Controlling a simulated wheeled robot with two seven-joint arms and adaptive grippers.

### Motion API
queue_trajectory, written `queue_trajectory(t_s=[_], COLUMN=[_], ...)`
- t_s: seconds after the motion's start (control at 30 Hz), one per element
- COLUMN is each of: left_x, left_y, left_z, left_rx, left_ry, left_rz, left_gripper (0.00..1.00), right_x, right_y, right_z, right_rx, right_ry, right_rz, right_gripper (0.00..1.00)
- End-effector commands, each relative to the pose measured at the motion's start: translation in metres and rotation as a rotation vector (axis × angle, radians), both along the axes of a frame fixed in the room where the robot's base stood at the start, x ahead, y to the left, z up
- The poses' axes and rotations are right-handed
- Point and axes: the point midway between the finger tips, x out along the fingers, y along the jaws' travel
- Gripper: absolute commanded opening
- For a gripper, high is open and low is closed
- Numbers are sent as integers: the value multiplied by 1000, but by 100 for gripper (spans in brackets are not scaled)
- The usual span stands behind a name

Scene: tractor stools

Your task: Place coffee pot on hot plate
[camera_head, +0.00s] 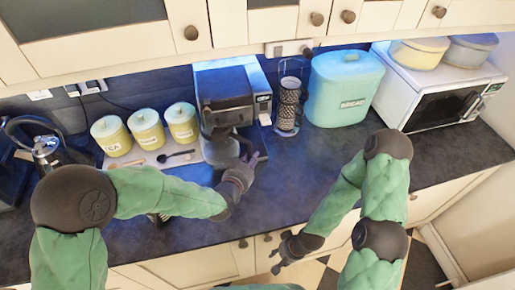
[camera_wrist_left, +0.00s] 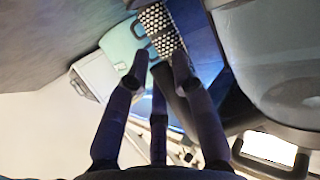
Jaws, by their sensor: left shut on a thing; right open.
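The glass coffee pot (camera_head: 221,152) is at the front of the coffee maker (camera_head: 225,97), below its dark upper housing. My left gripper (camera_head: 247,160) is at the pot's right side and shut on it, by its dark handle as far as I can see. In the left wrist view the pot's clear glass (camera_wrist_left: 285,65) fills the right side, beside my left gripper's fingers (camera_wrist_left: 158,72). The hot plate is hidden behind the pot, and I cannot tell whether the pot touches it. My right gripper (camera_head: 276,256) is open and empty, low in front of the counter.
Yellow canisters (camera_head: 147,129) and a dark spoon (camera_head: 176,155) are left of the machine. A kettle (camera_head: 42,145) stands far left.

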Motion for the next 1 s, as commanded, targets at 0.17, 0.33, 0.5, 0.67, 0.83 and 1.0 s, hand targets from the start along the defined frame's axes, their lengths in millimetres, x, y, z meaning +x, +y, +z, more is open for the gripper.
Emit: queue_trajectory(t_s=[0.17,0.33,0.5,0.67,0.83,1.0], left_x=[24,33,56,64,64,63], left_y=[-10,-14,-25,-28,-28,-28], left_z=[1,1,1,-11,-14,-14], left_rx=[0,1,0,0,0,-1], left_ry=[-5,-4,-5,-1,-3,-4], left_rz=[0,0,0,0,0,0], left_gripper=[0,0,0,0,0,0], right_x=[0,0,0,0,0,0], right_y=[0,0,0,0,0,0], right_z=[-3,-3,-6,-11,-11,-11], right_rx=[0,0,0,0,0,0], right_ry=[0,0,0,0,0,0], right_rz=[0,0,0,0,0,0], right_gripper=[41,41,41,41,41,41])
